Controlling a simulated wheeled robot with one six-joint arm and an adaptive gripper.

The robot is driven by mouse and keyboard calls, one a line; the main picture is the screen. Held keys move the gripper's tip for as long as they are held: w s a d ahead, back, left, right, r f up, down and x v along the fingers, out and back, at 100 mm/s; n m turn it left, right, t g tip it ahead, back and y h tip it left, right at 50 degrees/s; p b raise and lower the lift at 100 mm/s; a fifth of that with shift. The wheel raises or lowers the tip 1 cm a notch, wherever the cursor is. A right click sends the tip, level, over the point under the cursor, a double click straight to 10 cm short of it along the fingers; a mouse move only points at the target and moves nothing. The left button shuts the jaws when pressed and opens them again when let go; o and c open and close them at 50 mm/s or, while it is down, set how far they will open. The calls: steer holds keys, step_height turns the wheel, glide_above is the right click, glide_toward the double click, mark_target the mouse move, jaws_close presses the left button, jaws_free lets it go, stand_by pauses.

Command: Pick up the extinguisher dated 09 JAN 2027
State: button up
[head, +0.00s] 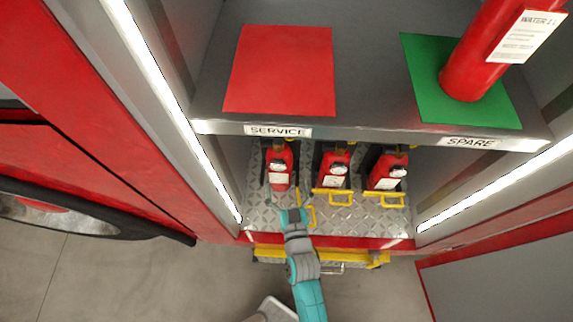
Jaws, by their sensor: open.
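Three red extinguishers stand side by side in the lower compartment: a left one (280,167), a middle one (334,168) and a right one (387,170). Each has a pale label on its front, too small to read, so I cannot tell which is dated 09 JAN 2027. A larger red extinguisher (490,50) stands on the green mat of the upper shelf; its label begins with WATER. My gripper (290,199) is at the front of the lower compartment, just in front of the left extinguisher and apart from it. It is open and appears empty.
The upper shelf edge (370,136) carries SERVICE and SPARE labels. The red mat (280,70) is bare; the green mat (420,85) bears the large extinguisher. Yellow brackets (333,194) stand before the small extinguishers. Lit side posts (160,85) flank the compartment.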

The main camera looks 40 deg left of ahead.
mark_target(280, 157)
steer(key=x, duration=0.9)
steer(key=shift+s+a+f, duration=0.1)
steer(key=shift+a+f, duration=0.1)
steer(key=shift+a, duration=0.05)
steer(key=c, duration=1.6)
steer(key=shift+a+r, duration=0.1)
steer(key=shift+r, duration=0.15)
steer(key=shift+c, duration=0.9)
